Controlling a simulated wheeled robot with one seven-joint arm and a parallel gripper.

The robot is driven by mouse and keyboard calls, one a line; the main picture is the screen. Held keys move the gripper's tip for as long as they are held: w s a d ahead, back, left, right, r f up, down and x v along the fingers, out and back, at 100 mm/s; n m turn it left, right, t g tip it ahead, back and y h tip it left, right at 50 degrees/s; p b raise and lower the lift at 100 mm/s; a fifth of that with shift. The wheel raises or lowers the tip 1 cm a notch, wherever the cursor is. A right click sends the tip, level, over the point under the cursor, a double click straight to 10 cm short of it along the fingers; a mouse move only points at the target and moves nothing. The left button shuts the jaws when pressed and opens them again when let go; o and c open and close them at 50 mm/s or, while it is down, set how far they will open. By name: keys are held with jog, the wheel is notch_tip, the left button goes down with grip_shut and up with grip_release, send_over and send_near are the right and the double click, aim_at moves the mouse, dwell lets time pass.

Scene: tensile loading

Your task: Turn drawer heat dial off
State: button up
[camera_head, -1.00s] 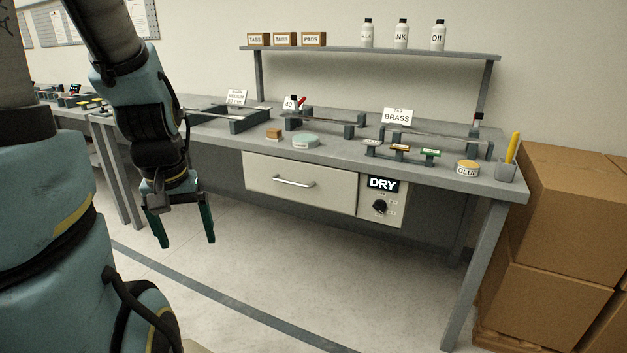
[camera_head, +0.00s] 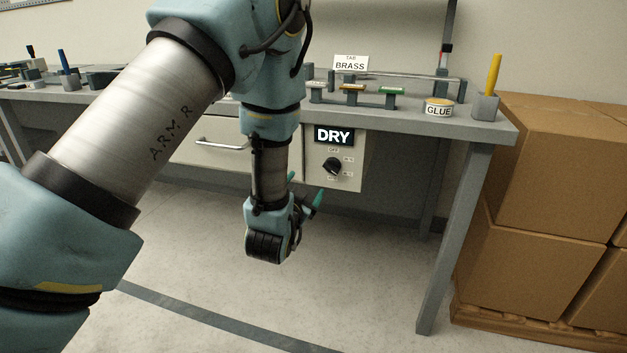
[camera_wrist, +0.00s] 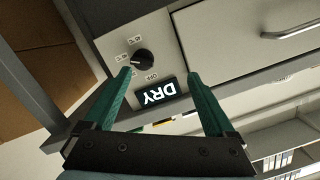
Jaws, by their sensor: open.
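The heat dial (camera_head: 333,166) is a round black knob on a pale panel (camera_head: 349,178) under the bench top, beside the drawer (camera_head: 212,147). A lit DRY sign (camera_head: 334,135) sits above it, with an OFF label between sign and knob. In the wrist view the picture is turned over: the dial (camera_wrist: 143,60) lies ahead, between and beyond the fingertips. My gripper (camera_wrist: 158,78) is open and empty, apart from the dial. In the head view my gripper (camera_head: 305,188) is partly hidden by my wrist, just below and left of the dial.
The bench (camera_head: 400,118) overhangs the panel, and its front leg (camera_head: 455,240) stands to the right. Stacked cardboard boxes (camera_head: 550,165) fill the far right. A glue pot (camera_head: 439,107) and pen holder (camera_head: 484,106) stand on the bench. The floor before the panel is clear.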

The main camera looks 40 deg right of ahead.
aim_at(330, 170)
jog(key=shift+m+h, duration=0.6)
jog(key=shift+h, duration=0.3)
jog(key=w+d, duration=0.1)
jog(key=d, duration=0.2)
jog(key=w+d, duration=0.1)
jog(key=d, duration=0.3)
jog(key=w+d+f, duration=0.1)
jog(key=d, duration=0.3)
jog(key=shift+w+d, duration=0.2)
jog(key=shift+w, duration=0.1)
jog(key=shift+c, duration=0.3)
jog(key=c, duration=1.3)
